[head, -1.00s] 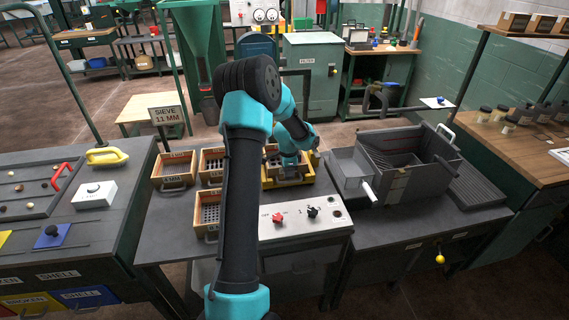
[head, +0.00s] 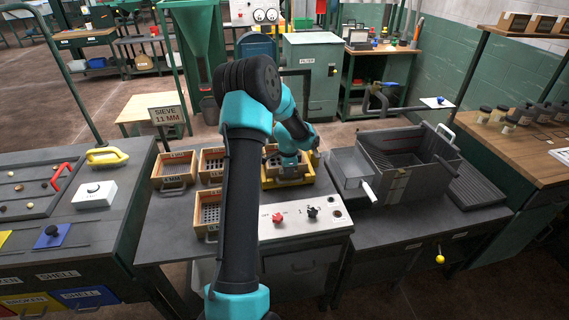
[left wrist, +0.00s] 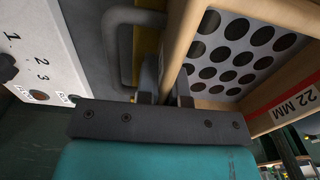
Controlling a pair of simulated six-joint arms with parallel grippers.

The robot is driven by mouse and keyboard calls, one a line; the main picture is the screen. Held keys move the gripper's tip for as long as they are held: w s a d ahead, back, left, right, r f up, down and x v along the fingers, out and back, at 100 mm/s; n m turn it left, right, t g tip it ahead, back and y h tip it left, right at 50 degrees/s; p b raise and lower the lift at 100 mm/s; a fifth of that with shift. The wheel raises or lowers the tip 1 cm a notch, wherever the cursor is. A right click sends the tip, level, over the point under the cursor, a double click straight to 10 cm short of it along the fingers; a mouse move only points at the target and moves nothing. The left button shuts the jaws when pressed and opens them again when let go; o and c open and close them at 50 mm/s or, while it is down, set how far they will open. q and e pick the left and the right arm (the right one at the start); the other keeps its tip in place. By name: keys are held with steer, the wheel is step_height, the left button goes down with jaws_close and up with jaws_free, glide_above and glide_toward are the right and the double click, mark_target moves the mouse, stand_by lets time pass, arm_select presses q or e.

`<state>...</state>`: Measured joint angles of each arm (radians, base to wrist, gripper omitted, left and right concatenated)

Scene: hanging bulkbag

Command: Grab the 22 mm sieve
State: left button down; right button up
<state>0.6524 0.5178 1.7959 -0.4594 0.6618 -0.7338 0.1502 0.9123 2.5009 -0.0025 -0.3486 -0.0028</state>
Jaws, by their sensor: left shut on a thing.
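The sieve labelled 22 MM (left wrist: 294,104) fills the right of the left wrist view, with a pale wooden frame and a plate with large round holes. In the head view the sieve (head: 272,160) sits at the yellow frame (head: 295,181) on the middle table, partly hidden by my arm. My left gripper (left wrist: 166,88) is shut on the sieve's wooden wall, one finger on each side. In the head view the left gripper (head: 290,174) is small and its fingertips are hard to make out. My right gripper is not in view.
Other wooden sieves (head: 174,170) stand left of my arm. A white control panel (head: 300,217) with red and black knobs lies in front of the yellow frame. A grey open bin (head: 420,165) stands to the right. A sign reads SIEVE 11 MM (head: 167,114).

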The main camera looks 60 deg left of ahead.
arm_select(q)
steer(key=shift+r, duration=0.1)
steer(key=shift+r, duration=0.45)
step_height(320, 180, up, 3)
steer(key=shift+f, duration=0.15)
steer(key=s+d, duration=0.3)
steer(key=d, duration=0.1)
steer(key=s+d+r, duration=0.1)
steer(key=s+d, duration=0.2)
steer(key=d, duration=0.1)
steer(key=s+d, duration=0.3)
steer(key=d, duration=0.2)
steer(key=shift+d+r, duration=0.1)
steer(key=shift+r, duration=0.05)
